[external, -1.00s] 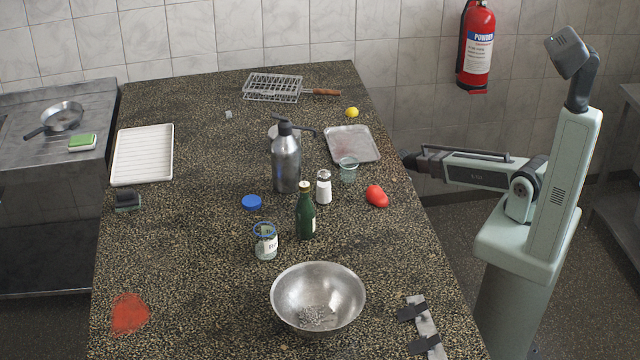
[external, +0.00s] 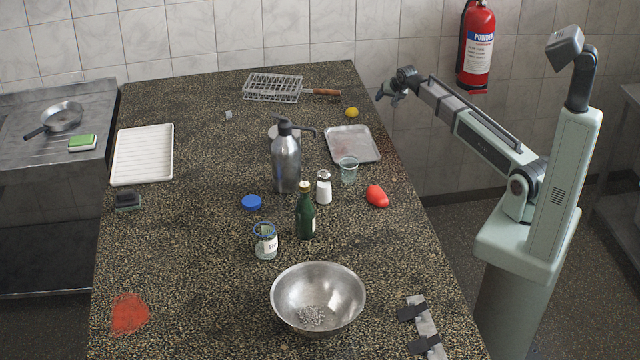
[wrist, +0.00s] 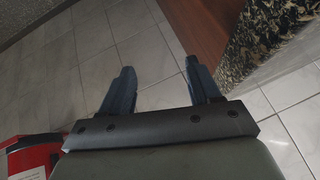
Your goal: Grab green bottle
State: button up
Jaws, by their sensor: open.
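The green bottle (external: 306,214) stands upright near the middle of the counter, dark green with a pale label and a gold-coloured top. It is not in the wrist view. My gripper (external: 386,93) is raised beside the counter's right edge, well behind and to the right of the bottle in the external view. In the wrist view my gripper (wrist: 160,92) has its two fingers apart with nothing between them.
Close to the bottle are a white-labelled shaker (external: 323,188), a glass jar (external: 265,243), a grey metal flask (external: 286,165) and a steel bowl (external: 318,285). A red object (external: 377,196) lies to its right. The counter's left front is mostly clear.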

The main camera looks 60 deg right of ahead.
notch_tip(320, 180, up, 6)
jog(key=w, duration=0.2)
jog(key=w+a+r+n+y, duration=0.1)
jog(key=w+a+r+n, duration=0.15)
jog(key=a, duration=0.55)
jog(key=w+a+r+n+y, duration=0.1)
jog(key=a+r+n, duration=0.15)
jog(key=a, duration=0.45)
jog(key=w+a+r+n+y, duration=0.1)
jog(key=a+r+n, duration=0.15)
jog(key=a, duration=0.55)
notch_tip(320, 180, up, 18)
jog(key=n+g+y, duration=0.5)
jog(key=n+g, duration=0.1)
jog(key=n, duration=1.5)
send_over(305, 184)
jog(key=d, duration=0.4)
jog(key=x, duration=0.5)
jog(key=s+x, duration=0.1)
jog(key=x, duration=0.2)
jog(key=shift+w+d+x, duration=0.1)
jog(key=shift+w+x, duration=0.05)
jog(key=shift+x, duration=1.15)
jog(key=shift+w+d+x, duration=0.15)
jog(key=shift+w+x, duration=0.05)
jog(key=shift+x, duration=1.15)
jog(key=shift+f, duration=0.1)
